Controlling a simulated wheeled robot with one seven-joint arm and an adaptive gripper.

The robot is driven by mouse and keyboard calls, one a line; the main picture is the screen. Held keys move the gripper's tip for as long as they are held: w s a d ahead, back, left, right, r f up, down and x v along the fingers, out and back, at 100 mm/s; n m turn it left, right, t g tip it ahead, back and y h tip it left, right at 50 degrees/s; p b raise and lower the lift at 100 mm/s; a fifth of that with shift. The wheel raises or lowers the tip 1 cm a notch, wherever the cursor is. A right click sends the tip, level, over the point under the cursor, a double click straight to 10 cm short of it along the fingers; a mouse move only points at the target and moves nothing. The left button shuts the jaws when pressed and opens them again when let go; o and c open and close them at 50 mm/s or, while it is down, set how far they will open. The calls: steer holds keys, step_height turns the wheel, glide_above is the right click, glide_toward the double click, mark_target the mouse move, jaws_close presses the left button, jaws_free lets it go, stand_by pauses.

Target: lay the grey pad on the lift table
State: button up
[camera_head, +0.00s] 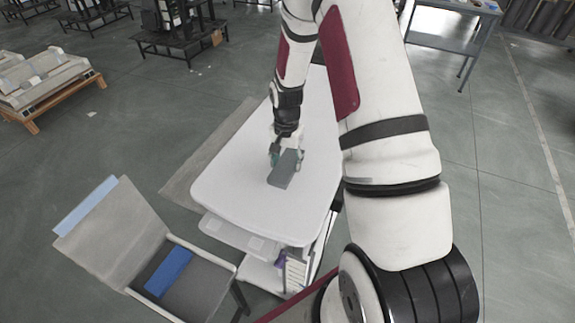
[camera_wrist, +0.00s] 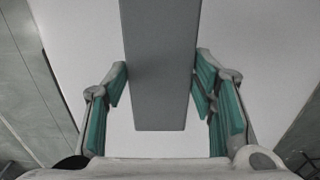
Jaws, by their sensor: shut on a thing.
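The grey pad (camera_head: 285,170) is a flat, dark grey oblong at the white lift table (camera_head: 235,185), over its top near the middle. My gripper (camera_head: 286,152) is at the pad's far end and is shut on it. In the wrist view the pad (camera_wrist: 160,70) runs up from between the green-lined fingers (camera_wrist: 160,92), with the white table top (camera_wrist: 80,40) on both sides of it. I cannot tell whether the pad's underside touches the table.
A chair (camera_head: 110,235) with a blue strip stands at the front left. A wooden pallet with a load (camera_head: 45,85) lies at the far left. A grey workbench (camera_head: 450,30) stands at the back right. The table top around the pad is clear.

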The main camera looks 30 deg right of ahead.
mark_target(287, 161)
steer(key=shift+w+d, duration=0.15)
steer(key=shift+w, duration=0.1)
steer(key=shift+w+d+f+p, duration=0.15)
steer(key=shift+f+p, duration=0.05)
steer(key=shift+f, duration=0.7)
steer(key=shift+w+d+f+p, duration=0.1)
steer(key=shift+f+p, duration=0.05)
steer(key=shift+f, duration=0.75)
steer(key=shift+f, duration=0.15)
steer(key=o, duration=1.2)
